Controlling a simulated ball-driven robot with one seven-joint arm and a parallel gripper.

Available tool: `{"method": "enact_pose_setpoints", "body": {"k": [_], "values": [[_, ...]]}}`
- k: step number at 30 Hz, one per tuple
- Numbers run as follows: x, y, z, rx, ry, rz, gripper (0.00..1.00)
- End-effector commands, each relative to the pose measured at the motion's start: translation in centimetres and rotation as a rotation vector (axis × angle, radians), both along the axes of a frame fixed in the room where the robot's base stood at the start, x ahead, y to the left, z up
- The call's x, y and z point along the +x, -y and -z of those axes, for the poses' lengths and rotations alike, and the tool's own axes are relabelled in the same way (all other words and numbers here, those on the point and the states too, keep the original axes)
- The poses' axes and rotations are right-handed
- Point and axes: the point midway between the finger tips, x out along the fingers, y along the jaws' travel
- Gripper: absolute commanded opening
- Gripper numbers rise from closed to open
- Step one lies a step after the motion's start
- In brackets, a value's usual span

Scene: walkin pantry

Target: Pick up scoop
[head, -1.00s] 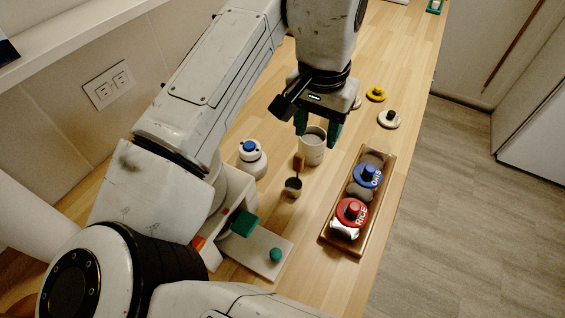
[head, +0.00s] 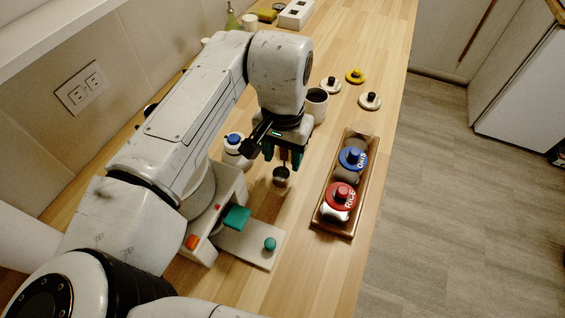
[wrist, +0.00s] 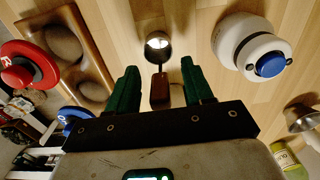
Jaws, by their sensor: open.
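The scoop has a small metal bowl (head: 281,177) and a brown handle. It lies on the wooden counter, and in the head view my gripper hides most of its handle. My gripper (head: 282,158) is open and empty, just above the scoop. In the wrist view the scoop's shiny bowl (wrist: 158,52) is ahead of the fingertips. Its brown handle (wrist: 159,90) appears between the two green fingers of my gripper (wrist: 160,84), with gaps on both sides. How far the fingers are above the handle is hard to tell.
A white jar with a blue knob (head: 234,142) stands close left of my gripper. A wooden tray (head: 332,229) with red and blue lids lies to the right. A cup (head: 316,104) and several knobbed lids are farther back. A white board with a green knob (head: 270,244) is nearer.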

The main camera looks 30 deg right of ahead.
Motion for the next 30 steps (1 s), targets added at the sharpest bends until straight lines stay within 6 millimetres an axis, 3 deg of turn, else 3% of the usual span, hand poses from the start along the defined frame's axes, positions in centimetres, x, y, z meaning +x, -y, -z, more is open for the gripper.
{"method": "enact_pose_setpoints", "body": {"k": [4,11,27,30], "values": [[-0.03,0.07,1.14,0.000,0.000,0.001,0.51],[-0.01,0.09,1.25,0.000,0.001,0.001,0.51],[-0.01,0.09,1.22,-0.001,0.001,0.001,0.00],[-0.01,0.09,1.21,-0.001,0.001,0.001,0.00]]}}
